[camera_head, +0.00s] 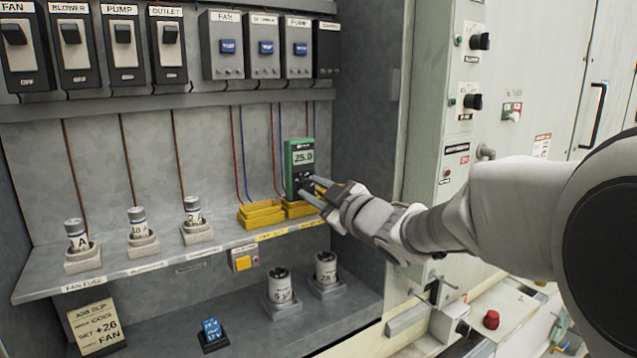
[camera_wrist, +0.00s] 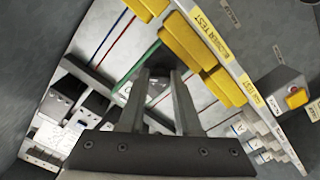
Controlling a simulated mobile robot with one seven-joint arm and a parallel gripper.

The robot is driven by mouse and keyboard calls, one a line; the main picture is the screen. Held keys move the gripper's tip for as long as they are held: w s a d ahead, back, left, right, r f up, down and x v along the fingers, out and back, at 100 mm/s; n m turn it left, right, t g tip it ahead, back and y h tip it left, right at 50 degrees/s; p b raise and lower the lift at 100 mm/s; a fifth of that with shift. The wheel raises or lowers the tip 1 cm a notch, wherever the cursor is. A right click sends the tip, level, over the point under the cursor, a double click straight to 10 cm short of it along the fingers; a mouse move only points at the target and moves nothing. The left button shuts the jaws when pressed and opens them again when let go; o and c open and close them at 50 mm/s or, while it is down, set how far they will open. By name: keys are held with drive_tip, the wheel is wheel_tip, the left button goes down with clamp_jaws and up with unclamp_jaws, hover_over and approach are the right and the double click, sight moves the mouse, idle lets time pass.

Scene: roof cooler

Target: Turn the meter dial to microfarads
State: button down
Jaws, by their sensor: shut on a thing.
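A green handheld meter (camera_head: 302,150) stands upright at the back of the shelf, its screen reading 25.0. Its dial sits low on its face and is mostly hidden by my gripper (camera_head: 309,188), so I cannot read its setting. My gripper's fingers reach to the lower front of the meter and are shut on the dial.
Yellow trays (camera_head: 260,212) sit beside the meter's foot. Three fuse cylinders (camera_head: 138,222) stand on holders along the shelf to the left. Two capacitors (camera_head: 326,268) stand below. Switches (camera_head: 122,45) line the upper wall. The cabinet's side wall (camera_head: 368,110) is close on the right.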

drive_tip(key=shift+m+p, duration=0.3)
drive_tip(key=shift+m, duration=0.4)
drive_tip(key=c, duration=0.6)
unclamp_jaws()
drive_tip(key=p+v, duration=0.1)
drive_tip(key=v, duration=1.6)
drive_tip(key=shift+s+d, duration=0.2)
